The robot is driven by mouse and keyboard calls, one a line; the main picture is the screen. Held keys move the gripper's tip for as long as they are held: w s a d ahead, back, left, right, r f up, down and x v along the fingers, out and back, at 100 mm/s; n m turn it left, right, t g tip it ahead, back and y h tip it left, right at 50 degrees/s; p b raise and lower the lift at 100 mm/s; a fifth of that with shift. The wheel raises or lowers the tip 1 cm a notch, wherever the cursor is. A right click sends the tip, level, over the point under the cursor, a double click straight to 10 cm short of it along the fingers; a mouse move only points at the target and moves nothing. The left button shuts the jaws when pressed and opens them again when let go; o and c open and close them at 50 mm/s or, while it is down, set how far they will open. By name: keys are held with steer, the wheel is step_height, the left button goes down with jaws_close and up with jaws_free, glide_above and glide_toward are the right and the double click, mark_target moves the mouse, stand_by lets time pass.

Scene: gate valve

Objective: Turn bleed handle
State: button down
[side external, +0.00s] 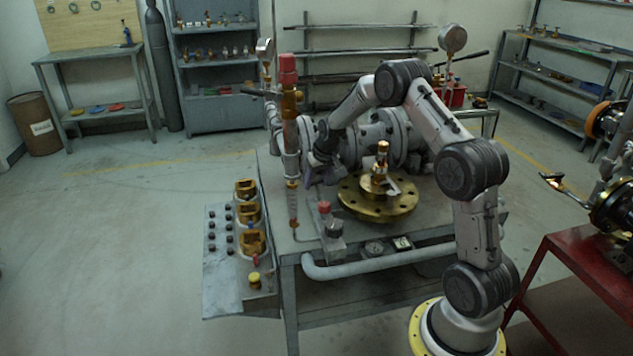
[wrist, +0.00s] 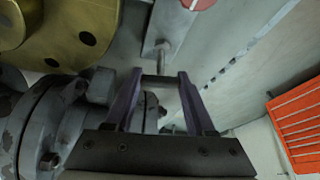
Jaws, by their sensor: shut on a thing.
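My gripper (wrist: 159,76) shows in the wrist view with its two purple fingers well apart and a short dark bar (wrist: 160,82) spanning between their tips. The bar looks like the bleed handle, and the fingers are shut on it. A grey rod end (wrist: 162,52) stands just beyond the tips. In the side external view my gripper (side external: 311,178) is low over the bench, at the left end of the grey flanged valve body (side external: 378,143), beside the vertical pipe with the red top (side external: 288,72). There the handle is too small and hidden to make out.
A brass flange (side external: 377,200) with an upright stem sits on the bench (side external: 420,222), right of my gripper. A control panel (side external: 235,245) is at the left. An orange slatted thing (wrist: 298,125) shows in the wrist view.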

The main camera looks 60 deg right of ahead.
steer(key=shift+m, duration=0.3)
steer(key=shift+m+g+h, duration=0.4)
steer(key=shift+m, duration=0.7)
steer(key=shift+c, duration=1.2)
jaws_free()
steer(key=shift+r, duration=0.15)
steer(key=v, duration=1.3)
steer(key=shift+s+r, duration=0.2)
steer(key=shift+s, duration=0.05)
steer(key=shift+a, duration=0.15)
